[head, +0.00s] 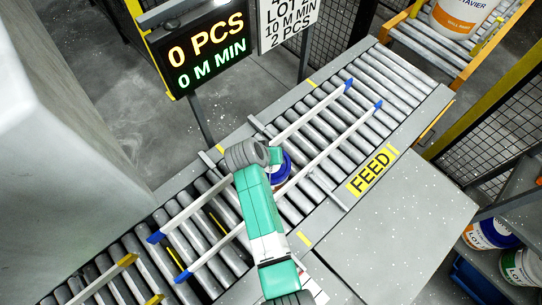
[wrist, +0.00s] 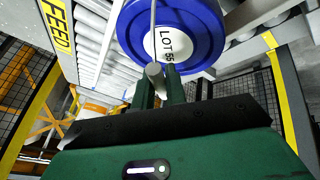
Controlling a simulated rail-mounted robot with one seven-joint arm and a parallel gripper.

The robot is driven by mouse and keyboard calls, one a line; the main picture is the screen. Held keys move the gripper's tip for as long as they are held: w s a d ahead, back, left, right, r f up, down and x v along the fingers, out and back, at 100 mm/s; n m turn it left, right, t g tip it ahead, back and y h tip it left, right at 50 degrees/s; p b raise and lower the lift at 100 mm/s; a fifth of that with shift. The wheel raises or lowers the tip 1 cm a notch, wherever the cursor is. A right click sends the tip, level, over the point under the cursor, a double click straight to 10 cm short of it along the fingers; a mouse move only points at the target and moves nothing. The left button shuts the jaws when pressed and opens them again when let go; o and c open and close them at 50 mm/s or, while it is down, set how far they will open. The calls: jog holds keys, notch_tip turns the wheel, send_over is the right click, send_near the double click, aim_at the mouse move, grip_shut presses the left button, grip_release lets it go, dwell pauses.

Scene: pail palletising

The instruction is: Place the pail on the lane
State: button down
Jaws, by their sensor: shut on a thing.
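The pail shows in the wrist view with a blue lid (wrist: 180,30), a white disc marked "LOT 55" and a thin wire handle. My gripper (wrist: 160,82) is shut on the grip of that handle, its two green fingers either side. In the head view, my arm hides most of the pail (head: 283,170); a blue edge shows beside it, between the two white guide rails over the lane. The lane (head: 325,123) is a grey roller conveyor marked "FEED". I cannot tell whether the pail's base touches the rollers.
White guide rails (head: 335,142) with blue ends run along the lane. A display (head: 205,50) reads 0 PCS, 0 M MIN. An orange-labelled pail (head: 460,18) stands on a yellow-framed conveyor at top right. More pails (head: 490,233) sit on a rack at lower right. Mesh fencing stands behind.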

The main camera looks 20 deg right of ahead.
jog(key=shift+w+f, duration=0.1)
jog(key=shift+w, duration=0.05)
jog(key=shift+f, duration=0.15)
jog(key=c, duration=1.4)
grip_release()
jog(key=shift+c, duration=0.2)
jog(key=shift+a+r, duration=0.1)
jog(key=shift+r, duration=0.35)
jog(key=p+v, duration=0.1)
jog(key=v, duration=1)
jog(key=shift+s, duration=0.25)
